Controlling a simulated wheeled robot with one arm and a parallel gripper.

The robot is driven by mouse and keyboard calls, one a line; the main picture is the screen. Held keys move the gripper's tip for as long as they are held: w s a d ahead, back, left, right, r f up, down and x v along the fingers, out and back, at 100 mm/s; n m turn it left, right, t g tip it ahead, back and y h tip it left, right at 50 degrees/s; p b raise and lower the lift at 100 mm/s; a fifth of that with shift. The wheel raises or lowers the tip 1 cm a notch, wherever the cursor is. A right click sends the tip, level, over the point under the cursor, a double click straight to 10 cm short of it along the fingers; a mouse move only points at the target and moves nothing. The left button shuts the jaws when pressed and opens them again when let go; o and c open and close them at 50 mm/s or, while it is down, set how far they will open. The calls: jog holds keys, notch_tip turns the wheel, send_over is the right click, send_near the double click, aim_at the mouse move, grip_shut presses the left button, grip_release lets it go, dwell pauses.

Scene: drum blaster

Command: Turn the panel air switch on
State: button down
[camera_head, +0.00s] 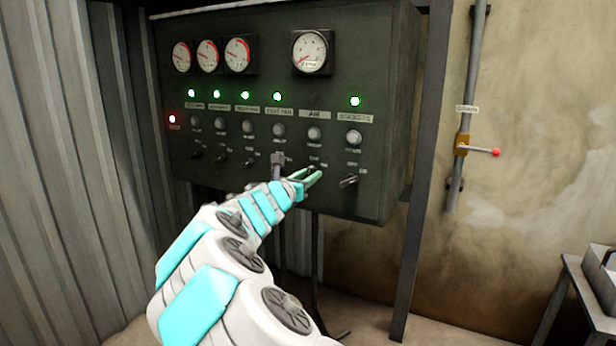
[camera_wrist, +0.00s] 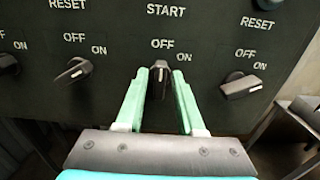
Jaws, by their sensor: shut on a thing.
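The dark control panel (camera_head: 360,70) stands ahead with a row of rotary switches along its lower part. The air switch (camera_wrist: 158,88) is a dark knob under the AIR label (camera_head: 315,115) and the START button. My gripper (camera_head: 312,174) reaches it from below. In the wrist view its two green fingers (camera_wrist: 160,92) stand on either side of the knob, shut on it. The knob points about straight up, under the OFF mark (camera_wrist: 162,43), with ON to its upper right. The lamp above the AIR label is dark.
Neighbouring switches, left (camera_wrist: 74,72) and right (camera_wrist: 240,85), point toward ON and sit close by. Lit green lamps (camera_head: 277,96) mark other columns. A red lamp (camera_head: 172,119) glows at left. A wall pipe with a red-tipped lever (camera_head: 495,152) and a table (camera_head: 575,265) are at right.

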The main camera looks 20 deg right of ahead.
dwell(0.4)
jog(key=shift+s+d+f+m+b, duration=0.1)
jog(key=shift+m+b, duration=2.55)
jog(key=shift+m, duration=0.35)
jog(key=shift+s+d+f+m+b, duration=0.1)
jog(key=shift+m+b, duration=2.55)
jog(key=shift+m, duration=0.35)
jog(key=shift+r, duration=0.1)
jog(key=c, duration=0.8)
grip_release()
jog(key=shift+c, duration=0.2)
jog(key=shift+a, duration=0.1)
jog(key=v, duration=0.7)
jog(key=shift+s+a, duration=0.25)
jog(key=shift+a, duration=0.05)
